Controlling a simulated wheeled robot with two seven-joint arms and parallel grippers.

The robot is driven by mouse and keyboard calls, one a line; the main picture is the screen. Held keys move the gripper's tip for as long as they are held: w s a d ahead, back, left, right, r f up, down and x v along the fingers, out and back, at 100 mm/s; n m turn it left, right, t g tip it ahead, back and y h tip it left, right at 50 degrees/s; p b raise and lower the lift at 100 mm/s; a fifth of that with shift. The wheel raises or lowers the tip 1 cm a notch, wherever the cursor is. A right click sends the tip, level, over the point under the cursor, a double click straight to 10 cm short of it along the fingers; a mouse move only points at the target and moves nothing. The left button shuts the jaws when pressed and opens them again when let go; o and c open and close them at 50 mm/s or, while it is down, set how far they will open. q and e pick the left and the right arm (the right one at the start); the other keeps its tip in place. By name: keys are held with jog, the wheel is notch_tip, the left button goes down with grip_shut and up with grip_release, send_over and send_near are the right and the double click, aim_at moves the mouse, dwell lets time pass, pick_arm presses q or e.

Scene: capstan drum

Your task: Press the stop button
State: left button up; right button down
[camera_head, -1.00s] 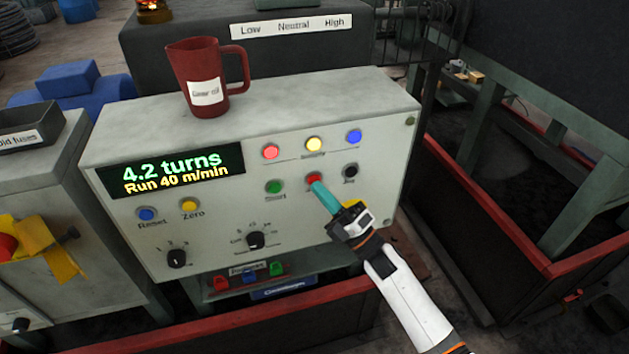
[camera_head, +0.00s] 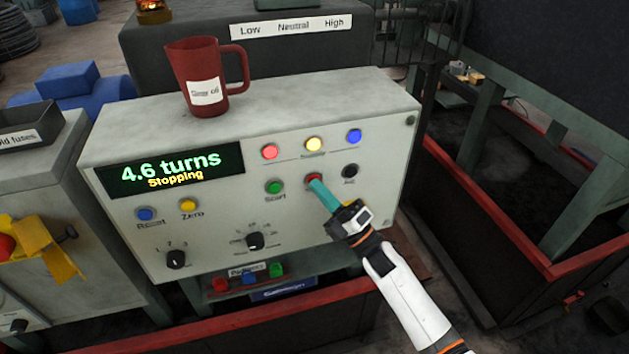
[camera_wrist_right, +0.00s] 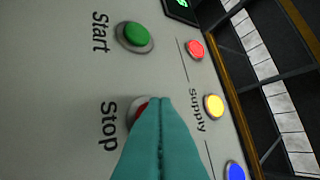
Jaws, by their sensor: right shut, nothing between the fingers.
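The red stop button (camera_head: 313,178) sits on the front of the grey control panel (camera_head: 330,240), right of the green start button (camera_head: 274,187). My right gripper (camera_head: 314,184) is shut and empty, with its teal fingertips at the stop button and covering part of it. In the right wrist view the shut fingers (camera_wrist_right: 162,104) overlap the red stop button (camera_wrist_right: 139,106), beside the "Stop" label. The fingertips look to be touching it, or very near. The display (camera_head: 172,170) reads "4.6 turns" and "Stopping". My left gripper is not in view.
A black jog button (camera_head: 350,171) is right of the stop button. Red, yellow and blue supply lamps (camera_head: 314,144) are above. A dark red jug (camera_head: 205,80) stands on top of the panel. Selector knobs (camera_head: 255,240) are lower on the panel's face.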

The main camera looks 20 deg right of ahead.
jog(key=shift+s, duration=0.15)
jog(key=shift+s+p, duration=0.3)
jog(key=shift+s, duration=0.4)
jog(key=s+p, duration=0.1)
jog(key=s, duration=0.4)
jog(key=shift+d+p, duration=0.1)
jog(key=shift+p, duration=0.2)
dwell(0.6)
